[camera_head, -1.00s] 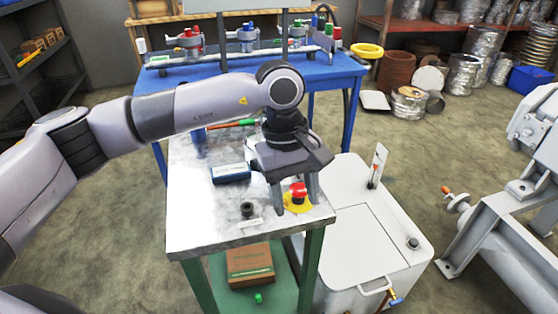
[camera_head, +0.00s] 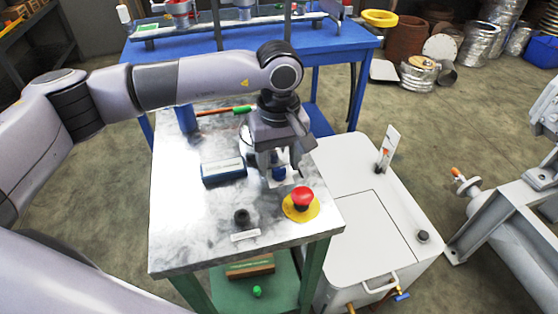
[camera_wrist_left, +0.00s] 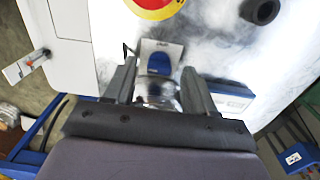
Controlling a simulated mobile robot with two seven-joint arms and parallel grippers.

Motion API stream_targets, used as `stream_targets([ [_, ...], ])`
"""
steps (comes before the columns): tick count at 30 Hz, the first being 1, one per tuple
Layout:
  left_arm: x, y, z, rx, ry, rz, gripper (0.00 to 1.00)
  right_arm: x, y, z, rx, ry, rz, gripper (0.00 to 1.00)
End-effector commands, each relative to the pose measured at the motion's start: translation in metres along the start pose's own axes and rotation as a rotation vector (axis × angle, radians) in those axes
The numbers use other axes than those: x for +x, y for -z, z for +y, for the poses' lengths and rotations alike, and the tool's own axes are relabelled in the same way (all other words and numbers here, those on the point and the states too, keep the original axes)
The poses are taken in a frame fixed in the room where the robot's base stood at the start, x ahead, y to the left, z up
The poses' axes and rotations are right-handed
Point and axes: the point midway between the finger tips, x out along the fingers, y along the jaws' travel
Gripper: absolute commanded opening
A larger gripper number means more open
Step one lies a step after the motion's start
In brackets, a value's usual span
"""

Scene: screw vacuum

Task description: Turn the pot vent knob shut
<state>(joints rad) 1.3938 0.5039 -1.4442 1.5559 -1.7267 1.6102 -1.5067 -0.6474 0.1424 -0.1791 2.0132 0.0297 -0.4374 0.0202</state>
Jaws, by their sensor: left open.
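My left gripper (camera_head: 277,178) is open and points down over the metal-topped bench, behind the red button. A small blue part (camera_head: 279,173) on a pale plate shows between its fingers. In the left wrist view my left gripper (camera_wrist_left: 160,72) has a clear, pot-like part (camera_wrist_left: 157,92) between its fingers and a blue piece (camera_wrist_left: 160,50) just past the tips. I cannot tell whether the fingers touch it. A black knob (camera_head: 242,216) stands on the bench near a small label, apart from the gripper. Which part is the vent knob is unclear. My right gripper is not in view.
A red button (camera_head: 303,197) on a yellow base stands close in front of the gripper. A blue box (camera_head: 223,170) lies to its left. A green-handled tool (camera_head: 242,109) lies behind. A white cabinet (camera_head: 375,225) adjoins the bench on the right. The bench's front left is clear.

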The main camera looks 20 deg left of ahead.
Motion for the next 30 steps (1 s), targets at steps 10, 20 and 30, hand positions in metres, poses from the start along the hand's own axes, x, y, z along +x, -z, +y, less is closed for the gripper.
stream_targets([
  [10, 0.01, -0.001, 0.0, 0.001, -0.001, -0.001, 0.55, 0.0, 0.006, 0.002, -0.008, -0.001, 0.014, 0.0],
  [20, 0.01, -0.001, 0.0, -0.001, -0.001, -0.001, 0.0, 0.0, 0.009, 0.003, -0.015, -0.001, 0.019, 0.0],
  [30, 0.012, 0.0, 0.001, -0.224, -0.002, 0.001, 0.0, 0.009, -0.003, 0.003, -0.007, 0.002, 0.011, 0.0],
])
